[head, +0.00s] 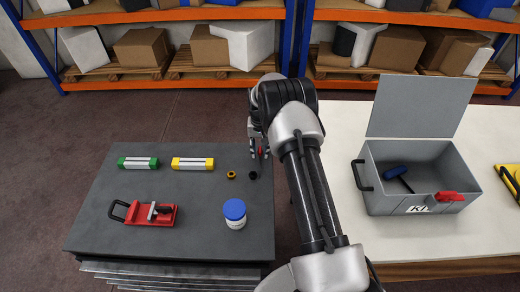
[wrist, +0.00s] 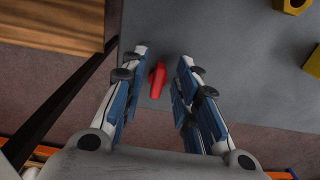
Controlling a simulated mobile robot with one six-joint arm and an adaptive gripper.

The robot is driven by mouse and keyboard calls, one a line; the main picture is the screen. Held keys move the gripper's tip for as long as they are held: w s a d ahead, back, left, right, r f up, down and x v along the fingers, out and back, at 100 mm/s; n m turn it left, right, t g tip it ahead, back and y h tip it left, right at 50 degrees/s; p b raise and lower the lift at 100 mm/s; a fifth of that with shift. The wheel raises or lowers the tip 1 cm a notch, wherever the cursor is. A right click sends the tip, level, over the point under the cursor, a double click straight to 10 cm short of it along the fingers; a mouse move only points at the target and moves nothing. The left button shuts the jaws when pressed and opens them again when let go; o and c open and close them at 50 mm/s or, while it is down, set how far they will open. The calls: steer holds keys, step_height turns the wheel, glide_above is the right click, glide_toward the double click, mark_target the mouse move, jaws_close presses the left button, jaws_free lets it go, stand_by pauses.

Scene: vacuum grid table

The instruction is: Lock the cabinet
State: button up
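A dark grey-topped unit (head: 190,215) stands at the left in the head view, with flat layers along its front; I cannot tell whether it is the cabinet, and no lock is clearly visible. My gripper (head: 260,150) is above its far right part. In the wrist view my gripper (wrist: 160,85) is open, with the fingers apart. A small red object (wrist: 157,80) shows between the fingers, seen against the grey top, nearer the left finger. Whether it touches a finger is unclear. A bit of red also shows by the fingers in the head view.
On the grey top are a green tube (head: 138,163), a yellow tube (head: 192,163), a red clamp-like tool (head: 150,213), a blue-lidded jar (head: 235,214), a yellow ring (head: 231,175) and a black knob (head: 253,175). An open grey toolbox (head: 415,205) stands on the pale right table (head: 460,247).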

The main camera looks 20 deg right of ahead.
step_height(320, 180, up, 12)
stand_by(0.7)
stand_by(0.4)
step_height(320, 180, up, 13)
steer(key=n+t, duration=0.1)
glide_above(260, 152)
steer(key=s+a, duration=0.4)
steer(key=s, duration=0.1)
steer(key=s+a+r+n+t, duration=0.1)
steer(key=s+a+r, duration=0.3)
steer(key=s+r, duration=0.6)
steer(key=s+a+n+t, duration=0.1)
steer(key=s+a, duration=0.1)
steer(key=s, duration=0.9)
steer(key=s+a+n+t, duration=0.1)
steer(key=s+a, duration=0.1)
steer(key=s, duration=1)
steer(key=shift+s+a+r+n+t, duration=0.15)
steer(key=shift+s+n+t, duration=0.15)
steer(key=shift+n, duration=0.1)
